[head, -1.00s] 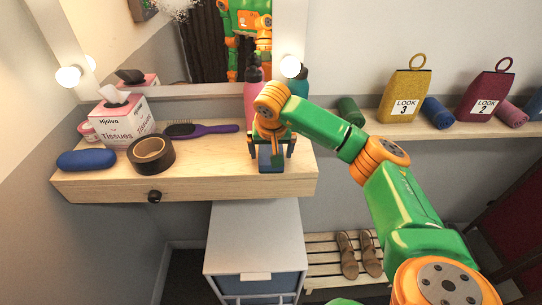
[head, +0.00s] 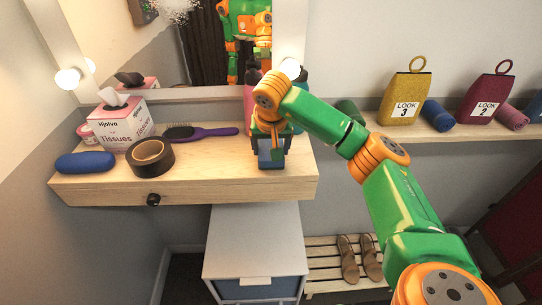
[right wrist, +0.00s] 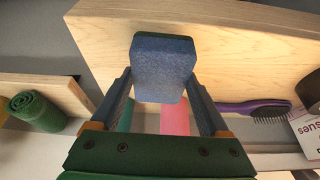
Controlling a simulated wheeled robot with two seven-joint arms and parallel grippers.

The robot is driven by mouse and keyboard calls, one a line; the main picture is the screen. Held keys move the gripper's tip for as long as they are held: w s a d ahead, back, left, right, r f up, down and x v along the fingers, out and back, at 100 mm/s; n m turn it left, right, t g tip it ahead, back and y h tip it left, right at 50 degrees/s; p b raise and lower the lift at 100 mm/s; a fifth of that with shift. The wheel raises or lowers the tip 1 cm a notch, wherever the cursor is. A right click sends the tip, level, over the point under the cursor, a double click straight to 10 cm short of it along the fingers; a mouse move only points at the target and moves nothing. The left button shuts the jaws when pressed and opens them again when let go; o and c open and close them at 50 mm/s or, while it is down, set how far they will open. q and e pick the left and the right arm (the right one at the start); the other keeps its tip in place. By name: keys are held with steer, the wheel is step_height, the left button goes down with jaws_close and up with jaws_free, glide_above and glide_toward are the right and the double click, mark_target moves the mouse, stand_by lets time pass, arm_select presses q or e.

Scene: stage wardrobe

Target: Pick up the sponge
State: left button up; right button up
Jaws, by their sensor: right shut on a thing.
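The sponge is a small block with a blue face (right wrist: 165,68) and a thin green edge, seen in the right wrist view. In the head view its blue part (head: 271,158) shows near the right end of the wooden shelf. My right gripper (right wrist: 160,77) reaches down over it with a finger on each side, shut on it. I cannot tell whether the sponge rests on the shelf or hangs just above it. My left gripper is not in view.
On the wooden shelf (head: 222,186) are a tissue box (head: 122,122), a black tape roll (head: 151,158), a purple hairbrush (head: 205,132) and a blue case (head: 85,162). Pink and teal bottles stand behind my gripper. A white cabinet (head: 255,240) stands below.

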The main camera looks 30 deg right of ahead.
steer(key=s+a+r, duration=0.8)
steer(key=s+r, duration=0.3)
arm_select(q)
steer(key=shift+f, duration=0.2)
arm_select(e)
steer(key=s+a+f+n+y, duration=0.1)
steer(key=s+a+f+n, duration=0.2)
steer(key=s+a, duration=0.2)
steer(key=shift+s+a+f+t, duration=0.3)
steer(key=shift+s+t, duration=0.05)
steer(key=shift+t, duration=0.05)
steer(key=shift+w, duration=0.15)
steer(key=shift+a+f, duration=0.1)
